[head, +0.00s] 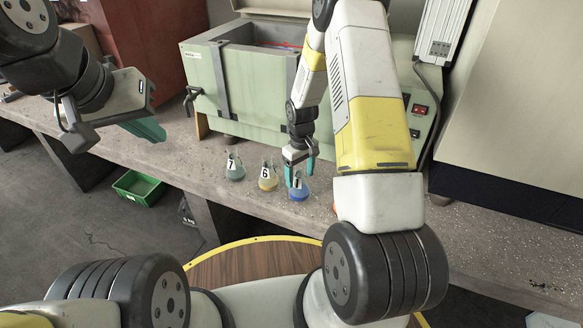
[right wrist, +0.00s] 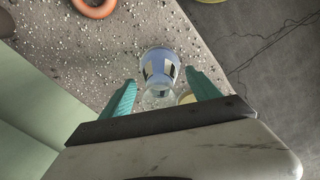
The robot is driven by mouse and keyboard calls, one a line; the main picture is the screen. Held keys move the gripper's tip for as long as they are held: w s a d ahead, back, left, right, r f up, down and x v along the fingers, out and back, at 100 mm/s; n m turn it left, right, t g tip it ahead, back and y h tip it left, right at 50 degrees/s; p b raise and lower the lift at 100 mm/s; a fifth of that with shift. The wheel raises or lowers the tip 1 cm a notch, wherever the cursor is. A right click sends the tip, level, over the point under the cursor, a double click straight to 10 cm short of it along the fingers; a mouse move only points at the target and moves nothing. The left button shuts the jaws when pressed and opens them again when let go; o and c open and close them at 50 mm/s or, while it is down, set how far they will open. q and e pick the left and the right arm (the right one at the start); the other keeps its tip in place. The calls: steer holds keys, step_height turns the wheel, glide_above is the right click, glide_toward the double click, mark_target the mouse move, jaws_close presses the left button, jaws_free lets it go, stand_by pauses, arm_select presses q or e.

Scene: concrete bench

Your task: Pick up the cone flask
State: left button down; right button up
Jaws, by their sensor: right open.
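Three cone flasks stand on the concrete bench: one with grey-green liquid labelled 7 (head: 235,171), one with yellow liquid labelled 6 (head: 268,180), and one with blue liquid (head: 299,193). My right gripper (head: 300,170) is open at the blue flask, its fingers around the upper part. In the right wrist view the blue flask (right wrist: 160,66) lies between the two teal fingers, with gaps on both sides. The yellow flask (right wrist: 187,98) is mostly hidden there. My left gripper (head: 150,130) hangs above the bench at the left, away from the flasks; its finger gap is not clear.
A large green lidded machine (head: 255,90) stands behind the flasks. An orange ring (right wrist: 95,6) lies on the bench beyond the blue flask. The bench's front edge runs close by the flasks. A green crate (head: 138,187) is on the floor.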

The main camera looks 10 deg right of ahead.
jaws_close()
stand_by(0.3)
steer(key=shift+r, duration=0.15)
